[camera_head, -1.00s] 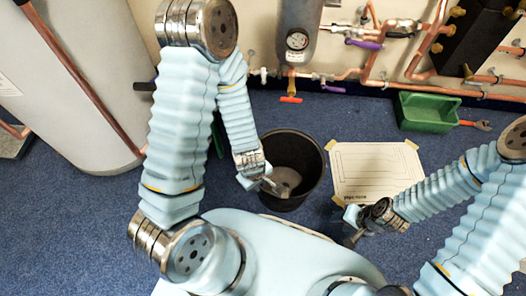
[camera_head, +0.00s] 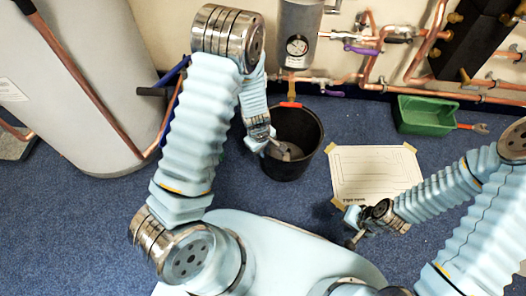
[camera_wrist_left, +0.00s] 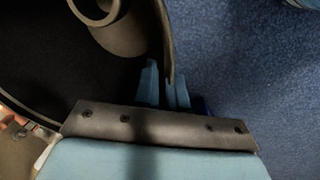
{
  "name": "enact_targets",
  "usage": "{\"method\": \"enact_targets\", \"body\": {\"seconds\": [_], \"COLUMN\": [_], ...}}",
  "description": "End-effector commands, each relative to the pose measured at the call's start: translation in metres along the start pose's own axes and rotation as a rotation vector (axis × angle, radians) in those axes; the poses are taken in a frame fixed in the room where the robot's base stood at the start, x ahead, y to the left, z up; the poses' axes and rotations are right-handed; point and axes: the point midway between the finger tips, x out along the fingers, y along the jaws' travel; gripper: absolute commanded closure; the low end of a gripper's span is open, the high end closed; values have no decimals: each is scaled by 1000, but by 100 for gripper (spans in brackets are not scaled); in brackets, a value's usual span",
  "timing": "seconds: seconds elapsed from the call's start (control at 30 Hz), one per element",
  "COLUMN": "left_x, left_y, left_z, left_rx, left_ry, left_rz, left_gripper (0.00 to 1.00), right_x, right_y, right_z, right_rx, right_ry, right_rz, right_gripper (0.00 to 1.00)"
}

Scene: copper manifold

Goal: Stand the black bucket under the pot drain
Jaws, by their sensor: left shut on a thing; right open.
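The black bucket (camera_head: 296,168) stands upright on the blue floor in the head view. A grey round piece shows inside it. My left gripper (camera_head: 272,149) is shut on the bucket's near-left rim. In the left wrist view its blue fingertips (camera_wrist_left: 165,88) pinch the rim (camera_wrist_left: 163,42) from both sides. The grey pot (camera_head: 299,35) with a gauge is on the wall, and its copper drain with a red valve handle (camera_head: 290,104) appears just over the bucket's far rim. My right gripper (camera_head: 353,238) is open and empty beside the paper sheet.
A paper sheet (camera_head: 375,172) with taped corners lies right of the bucket. A green tray (camera_head: 426,115) and an orange-handled tool (camera_head: 474,128) lie by the wall. A big grey cylinder (camera_head: 85,80) stands at left. Copper pipes run along the wall.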

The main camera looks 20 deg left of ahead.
Motion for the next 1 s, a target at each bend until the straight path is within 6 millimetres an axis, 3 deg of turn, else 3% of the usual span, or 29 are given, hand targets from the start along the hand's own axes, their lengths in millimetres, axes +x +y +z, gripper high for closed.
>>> {"method": "enact_targets", "body": {"seconds": [0.17,0.5,0.87,0.9,1.0], "left_x": [0,34,38,38,37], "left_y": [8,2,2,1,2], "left_z": [-7,-6,-6,-6,-6], "left_rx": [1,0,1,1,1], "left_ry": [3,0,1,1,1], "left_rz": [3,1,2,1,1], "left_gripper": [100,100,100,88,72], "right_x": [-1,9,11,12,11], "right_y": [0,2,3,3,2], "right_z": [0,1,1,1,1], "right_rx": [0,-1,-1,-1,-1], "right_ry": [0,-2,-3,-3,-3], "right_rz": [0,-2,-2,-3,-3], "right_gripper": [57,57,57,57,57]}}
